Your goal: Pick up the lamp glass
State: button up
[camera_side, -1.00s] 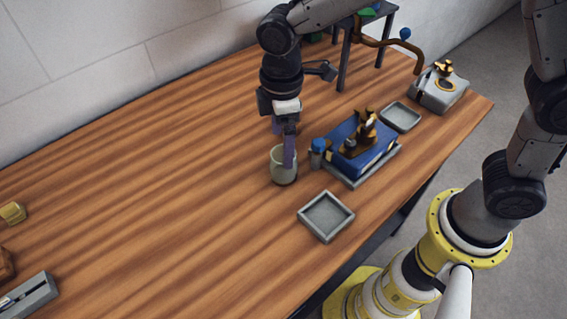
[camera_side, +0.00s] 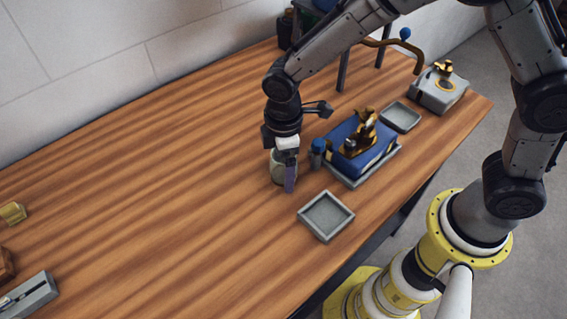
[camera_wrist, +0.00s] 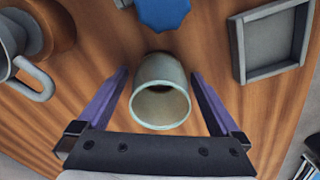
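The lamp glass (camera_side: 277,169) is a pale greenish, translucent cup-like cylinder standing upright on the wooden table. In the side view it is partly hidden behind my gripper (camera_side: 288,176). In the wrist view the lamp glass (camera_wrist: 160,92) sits between the two purple fingers of my gripper (camera_wrist: 160,85), its open rim facing the camera. The fingers are spread wide, with a gap on both sides of the glass, so my gripper is open and low around it.
A small knob-topped blue piece (camera_side: 318,150) stands close right of the glass, beside a blue box (camera_side: 375,153) with brass parts. An empty grey square tray (camera_side: 326,216) lies in front. Another tray (camera_side: 400,116) lies behind. The table's left side is mostly clear.

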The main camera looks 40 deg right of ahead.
jog(key=c, duration=1.4)
jog(key=shift+r, duration=0.1)
